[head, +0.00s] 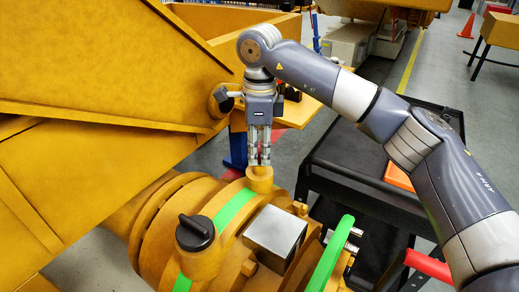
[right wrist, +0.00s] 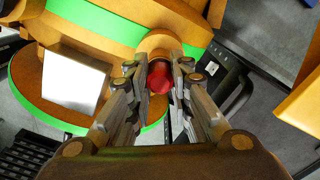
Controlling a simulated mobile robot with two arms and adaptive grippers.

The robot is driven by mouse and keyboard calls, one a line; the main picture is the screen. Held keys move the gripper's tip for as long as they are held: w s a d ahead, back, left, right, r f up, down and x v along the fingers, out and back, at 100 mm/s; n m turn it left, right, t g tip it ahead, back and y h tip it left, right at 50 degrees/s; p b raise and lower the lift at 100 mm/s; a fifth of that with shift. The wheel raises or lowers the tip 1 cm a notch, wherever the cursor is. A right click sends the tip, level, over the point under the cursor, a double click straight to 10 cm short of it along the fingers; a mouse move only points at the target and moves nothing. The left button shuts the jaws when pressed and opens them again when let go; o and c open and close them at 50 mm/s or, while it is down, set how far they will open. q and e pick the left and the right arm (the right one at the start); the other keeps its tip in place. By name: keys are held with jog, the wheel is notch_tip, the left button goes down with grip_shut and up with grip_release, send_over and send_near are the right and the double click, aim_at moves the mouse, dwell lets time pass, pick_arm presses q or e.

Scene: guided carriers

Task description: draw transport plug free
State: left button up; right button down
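The transport plug, a red rounded piece (right wrist: 160,79), shows in the right wrist view at the end of a short yellow boss (right wrist: 157,46). In the head view the boss (head: 260,181) stands on top of a yellow flanged housing (head: 152,221); the plug is hidden there by the fingers. My right gripper (head: 259,163) points straight down over the boss. In the right wrist view its fingers (right wrist: 161,82) lie against both sides of the plug and look shut on it. I cannot tell whether the plug is still seated. My left gripper is not in view.
A black knob (head: 196,231), a metal block (head: 276,236) and green bands sit on the housing near the gripper. A large yellow frame (head: 90,70) rises at left. A dark cart (head: 345,165) with an orange item stands behind, under my right arm.

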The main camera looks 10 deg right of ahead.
aim_at(259, 149)
jog(key=c, duration=2.3)
grip_release()
jog(key=shift+f, duration=0.1)
grip_shut()
jog(key=shift+r, duration=0.2)
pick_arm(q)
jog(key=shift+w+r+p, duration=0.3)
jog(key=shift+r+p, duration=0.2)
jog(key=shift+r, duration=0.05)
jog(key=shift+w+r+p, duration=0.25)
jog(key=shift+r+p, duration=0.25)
pick_arm(e)
jog(key=shift+r, duration=1.35)
jog(key=shift+r, duration=0.1)
pick_arm(q)
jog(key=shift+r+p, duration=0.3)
jog(key=shift+p, duration=0.05)
pick_arm(e)
jog(key=shift+r, duration=0.45)
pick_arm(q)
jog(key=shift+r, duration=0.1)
pick_arm(e)
jog(key=shift+r, duration=0.1)
